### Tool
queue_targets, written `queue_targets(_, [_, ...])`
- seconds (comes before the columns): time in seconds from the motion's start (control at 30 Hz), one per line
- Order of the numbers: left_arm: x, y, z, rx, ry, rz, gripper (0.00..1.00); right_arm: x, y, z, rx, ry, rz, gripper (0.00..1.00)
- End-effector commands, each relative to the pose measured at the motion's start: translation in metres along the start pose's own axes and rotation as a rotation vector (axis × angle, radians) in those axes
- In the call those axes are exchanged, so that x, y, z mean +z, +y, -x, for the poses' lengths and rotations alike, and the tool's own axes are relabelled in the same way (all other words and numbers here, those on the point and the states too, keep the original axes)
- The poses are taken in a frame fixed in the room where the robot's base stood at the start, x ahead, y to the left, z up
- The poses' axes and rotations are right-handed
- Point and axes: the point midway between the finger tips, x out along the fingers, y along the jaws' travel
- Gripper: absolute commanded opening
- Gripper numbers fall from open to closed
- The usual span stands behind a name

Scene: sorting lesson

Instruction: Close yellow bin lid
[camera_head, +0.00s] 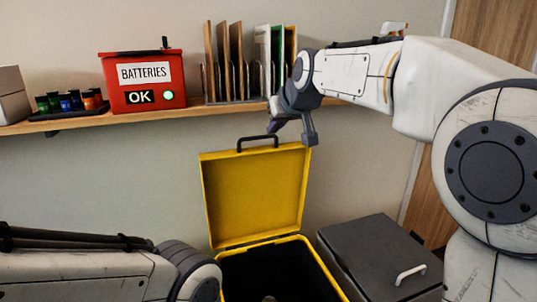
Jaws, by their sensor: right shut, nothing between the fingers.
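The yellow bin (328,283) stands at the bottom middle with its mouth open and dark inside. Its yellow lid (253,196) stands raised, roughly upright, at the back of the bin. A dark handle (257,141) sits on the lid's top edge. My right gripper (291,134) is shut and empty at the lid's top right corner, close to the handle; I cannot tell whether it touches the lid. My left arm shows at the bottom left, but its gripper is out of view.
A dark bin with a closed lid (376,256) and white handle stands right of the yellow bin. A shelf (75,119) on the wall above holds a red batteries box (143,85), upright folders (237,60) and several small coloured batteries (68,101).

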Motion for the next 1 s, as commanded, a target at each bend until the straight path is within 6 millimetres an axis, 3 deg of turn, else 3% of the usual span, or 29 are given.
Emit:
queue_targets(0.03, [0.000,-0.001,-0.011,0.000,0.001,0.000,0.00,-0.006,0.012,-0.007,0.018,0.033,-0.008,0.00])
queue_targets(0.17, [0.001,-0.001,-0.014,0.000,0.001,0.000,0.00,-0.020,0.025,-0.009,0.036,0.070,-0.012,0.00])
queue_targets(0.27, [0.000,-0.001,-0.012,0.000,0.001,0.000,0.00,-0.023,0.025,-0.016,0.037,0.072,-0.012,0.00])
queue_targets(0.7, [0.000,-0.001,-0.010,0.000,0.001,0.000,0.00,-0.028,0.027,-0.089,0.035,0.071,-0.011,0.00])
queue_targets(1.0, [0.000,-0.001,-0.010,0.000,0.001,0.000,0.00,-0.029,0.027,-0.105,0.035,0.072,-0.011,0.00])
